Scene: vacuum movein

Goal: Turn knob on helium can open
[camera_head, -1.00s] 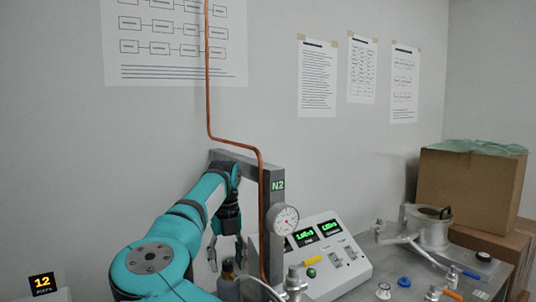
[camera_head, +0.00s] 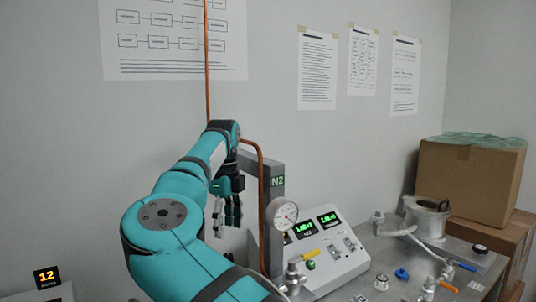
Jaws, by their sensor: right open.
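My right gripper (camera_head: 227,214) hangs at the end of my teal arm, left of the grey N2 frame. Its dark fingers point down, open, with nothing seen between them. No helium can or knob can be made out now. My arm covers the area below the gripper, where a small bottle-like top showed earlier. My left gripper is not in view.
The grey N2 frame (camera_head: 277,182) with a copper pipe and a round gauge (camera_head: 284,211) stands close right of the gripper.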

